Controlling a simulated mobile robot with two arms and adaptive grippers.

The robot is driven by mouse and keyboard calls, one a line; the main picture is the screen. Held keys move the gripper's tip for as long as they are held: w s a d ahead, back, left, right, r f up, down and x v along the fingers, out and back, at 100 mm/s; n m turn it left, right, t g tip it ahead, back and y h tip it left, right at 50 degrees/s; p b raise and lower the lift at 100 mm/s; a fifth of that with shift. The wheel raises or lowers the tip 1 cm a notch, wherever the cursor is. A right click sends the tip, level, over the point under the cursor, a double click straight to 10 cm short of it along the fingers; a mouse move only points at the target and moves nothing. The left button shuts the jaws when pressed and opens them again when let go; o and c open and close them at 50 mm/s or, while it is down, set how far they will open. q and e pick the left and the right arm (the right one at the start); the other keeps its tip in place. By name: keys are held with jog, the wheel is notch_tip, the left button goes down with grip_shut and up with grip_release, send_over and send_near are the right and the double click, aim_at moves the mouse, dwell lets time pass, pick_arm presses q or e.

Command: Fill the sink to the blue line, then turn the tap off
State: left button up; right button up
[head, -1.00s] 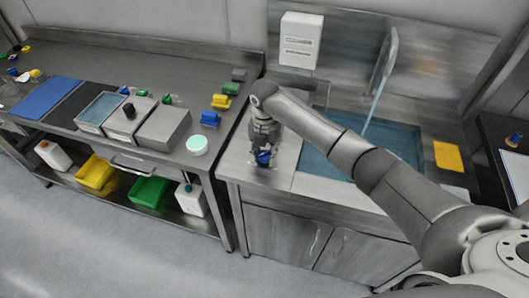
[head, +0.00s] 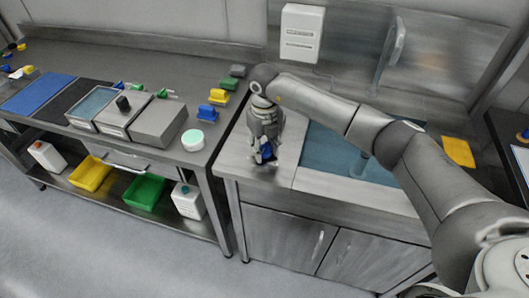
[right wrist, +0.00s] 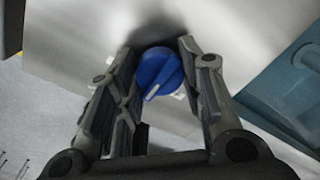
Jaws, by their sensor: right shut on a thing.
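My right gripper (head: 264,155) points down at the counter left of the sink (head: 340,184). It is shut on the blue tap knob (right wrist: 160,70), with a finger on each side in the right wrist view. The knob's white pointer slants to the lower left. The tap spout (head: 397,42) stands behind the sink. Blue-tinted water (head: 325,150) stands in the sink, with a short pale column at its surface beside my arm. No continuous stream shows below the spout. My right arm hides part of the sink. I cannot make out the blue line. My left gripper is out of view.
A white dispenser (head: 302,33) hangs on the wall behind. A yellow cloth (head: 458,152) lies right of the sink. The left bench holds metal containers (head: 160,122), a round white tub (head: 193,140) and coloured blocks. Bare counter (head: 240,160) surrounds the knob.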

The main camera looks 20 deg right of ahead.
aim_at(264, 149)
jog(key=n+b, duration=0.4)
jog(key=n, duration=0.1)
jog(key=shift+w+f+n, duration=0.1)
jog(key=shift+n, duration=0.2)
jog(key=shift+n+b, duration=1.05)
jog(key=shift+n, duration=0.65)
jog(key=shift+r, duration=0.2)
jog(key=o, duration=1)
jog(key=shift+o, duration=0.2)
notch_tip(264, 149, up, 12)
